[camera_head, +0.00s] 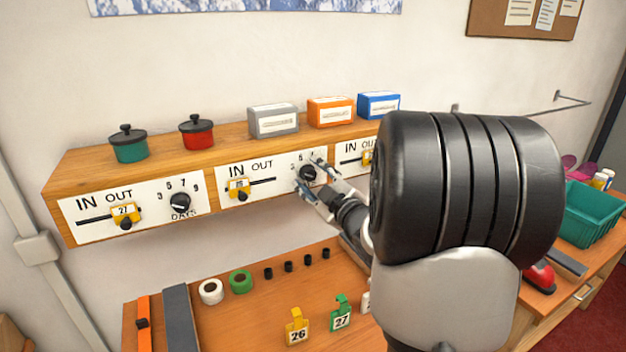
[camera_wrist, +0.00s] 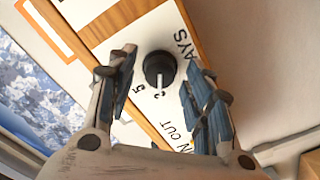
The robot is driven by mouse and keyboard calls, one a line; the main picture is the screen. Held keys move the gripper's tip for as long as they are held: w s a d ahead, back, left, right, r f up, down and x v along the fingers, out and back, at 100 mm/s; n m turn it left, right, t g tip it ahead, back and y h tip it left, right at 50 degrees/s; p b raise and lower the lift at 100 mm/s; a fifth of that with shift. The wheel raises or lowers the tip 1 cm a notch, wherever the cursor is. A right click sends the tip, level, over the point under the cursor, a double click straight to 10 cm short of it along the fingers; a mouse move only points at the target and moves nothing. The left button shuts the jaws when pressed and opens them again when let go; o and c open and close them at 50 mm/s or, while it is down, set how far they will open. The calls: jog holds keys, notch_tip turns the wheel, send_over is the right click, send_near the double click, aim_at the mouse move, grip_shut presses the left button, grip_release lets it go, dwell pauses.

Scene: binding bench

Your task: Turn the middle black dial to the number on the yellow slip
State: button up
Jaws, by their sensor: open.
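The middle black dial (camera_head: 307,173) is on the white face of the middle panel (camera_head: 230,172), partly hidden by my gripper in the head view. In the wrist view the dial (camera_wrist: 158,68) sits between my fingers, and its white pointer line is at the 3. The 5 also shows beside it. My gripper (camera_wrist: 157,80) is open around the dial, with a gap on both sides; it also shows in the head view (camera_head: 312,175). Pale slips (camera_head: 546,13) hang on the corkboard, their writing too small to read. I cannot pick out a yellow slip for certain.
A left dial (camera_head: 180,202) and a yellow slider tag (camera_head: 125,215) are on the left panel; another tag (camera_head: 239,188) is on the middle panel. Pots and boxes stand on the shelf above. Yellow 26 (camera_head: 297,328) and green 27 (camera_head: 340,315) tags stand on the bench below.

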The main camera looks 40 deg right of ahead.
jog(key=c, duration=1.1)
jog(key=shift+m, duration=0.3)
jog(key=m, duration=0.3)
jog(key=shift+m+p, duration=0.3)
jog(key=m+p, duration=0.1)
jog(key=m, duration=0.2)
jog(key=shift+m, duration=0.3)
jog(key=m+p, duration=0.1)
jog(key=m, duration=0.3)
jog(key=shift+r+m, duration=0.1)
jog(key=shift+m, duration=0.2)
jog(key=shift+m+p, duration=0.9)
jog(key=shift+m, duration=0.8)
